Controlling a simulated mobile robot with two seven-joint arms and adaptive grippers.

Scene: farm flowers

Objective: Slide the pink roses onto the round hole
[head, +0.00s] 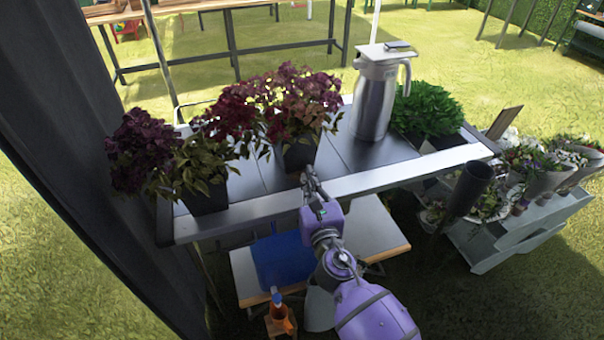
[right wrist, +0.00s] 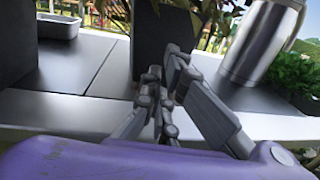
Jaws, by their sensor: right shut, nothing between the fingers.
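A potted plant with dark pink to red blooms (head: 305,95) stands upright on the table; its black pot (head: 298,155) also shows in the right wrist view (right wrist: 150,40). I cannot tell whether these blooms are the roses. Another plant with purple blooms (head: 145,145) stands at the table's left end in a black pot (head: 205,196). My right gripper (head: 310,178) is shut and empty at the front edge, just in front of the middle pot; in the right wrist view its fingers (right wrist: 165,78) overlap the pot, and contact is unclear. No round hole is discernible. My left gripper is out of view.
The grey slatted table (head: 350,185) has a raised light front edge. A steel jug (head: 374,105) and a green plant (head: 425,108) stand to the right. A lower bench with a blue item (head: 283,262) is below. Clear slats lie between the pots.

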